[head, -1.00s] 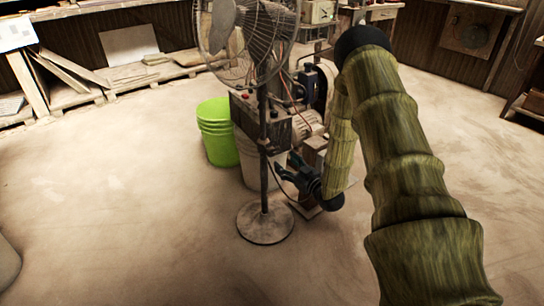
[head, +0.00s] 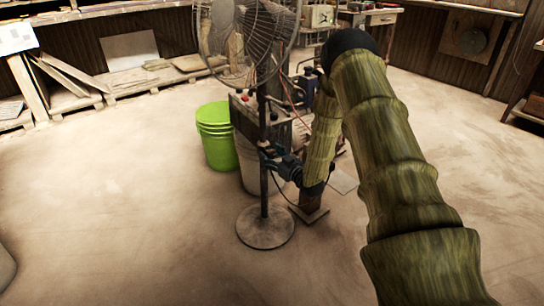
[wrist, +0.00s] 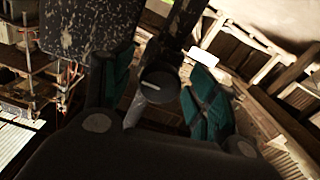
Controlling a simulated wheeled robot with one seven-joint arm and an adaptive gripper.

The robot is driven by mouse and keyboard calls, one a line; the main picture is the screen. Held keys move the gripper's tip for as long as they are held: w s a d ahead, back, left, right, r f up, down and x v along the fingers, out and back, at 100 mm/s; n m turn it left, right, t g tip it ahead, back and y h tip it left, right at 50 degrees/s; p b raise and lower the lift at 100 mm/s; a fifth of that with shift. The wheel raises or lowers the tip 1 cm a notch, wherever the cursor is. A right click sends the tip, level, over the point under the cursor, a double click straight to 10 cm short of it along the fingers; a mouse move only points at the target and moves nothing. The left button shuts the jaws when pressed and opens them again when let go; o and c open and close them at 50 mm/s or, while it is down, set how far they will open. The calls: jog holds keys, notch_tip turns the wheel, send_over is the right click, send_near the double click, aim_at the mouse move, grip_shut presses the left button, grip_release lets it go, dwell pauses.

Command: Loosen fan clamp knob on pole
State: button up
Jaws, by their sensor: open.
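The pedestal fan (head: 246,40) stands on the floor with a round base (head: 264,227) and a thin dark pole (head: 263,190). In the wrist view, the round dark clamp knob (wrist: 159,83) has a pale line across its face. It sits between the two green-padded fingers of my gripper (wrist: 160,95), with visible space on both sides. The pole (wrist: 186,25) runs behind the knob. In the head view, my gripper (head: 268,155) is beside the pole at about mid-height, and the knob is too small to make out there.
A green bucket (head: 216,140) and a pale bucket (head: 250,168) stand behind the pole. A machine with a control box (head: 250,115) stands close behind the fan. Boards lean on the left wall (head: 62,75). The floor in front and to the left is clear.

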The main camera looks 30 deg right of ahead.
jog(key=c, duration=1)
jog(key=shift+c, duration=0.2)
jog(key=shift+r+n, duration=0.1)
jog(key=shift+n, duration=0.2)
jog(key=n+p, duration=0.2)
jog(key=n, duration=0.1)
jog(key=shift+n+p, duration=0.3)
jog(key=shift+p, duration=0.1)
jog(key=n+p, duration=0.2)
jog(key=n, duration=0.4)
jog(key=shift+p, duration=0.4)
jog(key=n+p, duration=0.1)
jog(key=n, duration=0.5)
jog(key=shift+n, duration=0.3)
jog(key=n, duration=0.3)
jog(key=shift+n, duration=2)
jog(key=shift+d, duration=0.1)
